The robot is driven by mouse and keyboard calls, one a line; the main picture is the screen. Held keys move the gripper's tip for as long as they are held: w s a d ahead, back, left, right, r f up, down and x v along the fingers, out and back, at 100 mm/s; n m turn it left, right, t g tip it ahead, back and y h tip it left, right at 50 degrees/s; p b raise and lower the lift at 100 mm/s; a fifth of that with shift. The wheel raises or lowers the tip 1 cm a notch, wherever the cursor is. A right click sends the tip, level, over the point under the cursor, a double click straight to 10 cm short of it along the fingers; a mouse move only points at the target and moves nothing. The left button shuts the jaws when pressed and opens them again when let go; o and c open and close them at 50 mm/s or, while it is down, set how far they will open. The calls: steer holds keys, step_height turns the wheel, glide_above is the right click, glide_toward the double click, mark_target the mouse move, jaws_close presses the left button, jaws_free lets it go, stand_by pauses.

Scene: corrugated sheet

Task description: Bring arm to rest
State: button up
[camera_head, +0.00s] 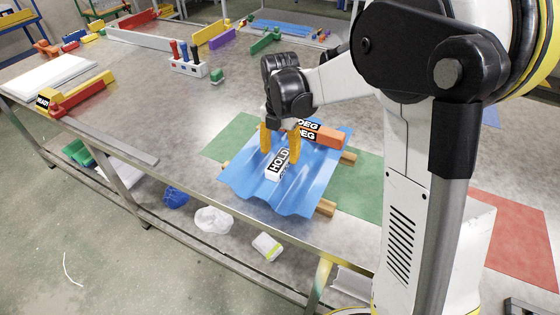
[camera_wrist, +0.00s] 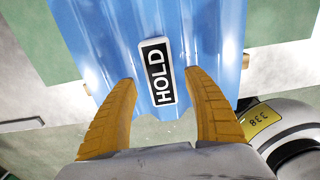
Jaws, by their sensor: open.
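My gripper (camera_head: 280,142) has two yellow fingers and is over the blue corrugated sheet (camera_head: 242,180) on the table. In the wrist view my gripper (camera_wrist: 165,108) is open, with its fingers apart on either side of a white block with a black HOLD label (camera_wrist: 158,72). The HOLD block also shows in the head view (camera_head: 275,172), lying on the blue sheet (camera_wrist: 215,30). I cannot tell whether the fingers touch the sheet.
Wooden strips (camera_head: 326,207) stick out under the sheet, over a green mat (camera_head: 368,190). A grey bar (camera_head: 110,138) lies along the table's left edge. A READY block (camera_head: 43,101), a red and yellow piece (camera_head: 80,95) and a white holder (camera_head: 188,66) stand beyond. The table's middle left is clear.

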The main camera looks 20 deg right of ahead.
step_height(320, 180, up, 8)
steer(key=s+r+m+t, duration=0.2)
steer(key=s+m+t, duration=0.5)
steer(key=s+m, duration=1.3)
steer(key=shift+r+m, duration=0.25)
steer(key=shift+m, duration=3.25)
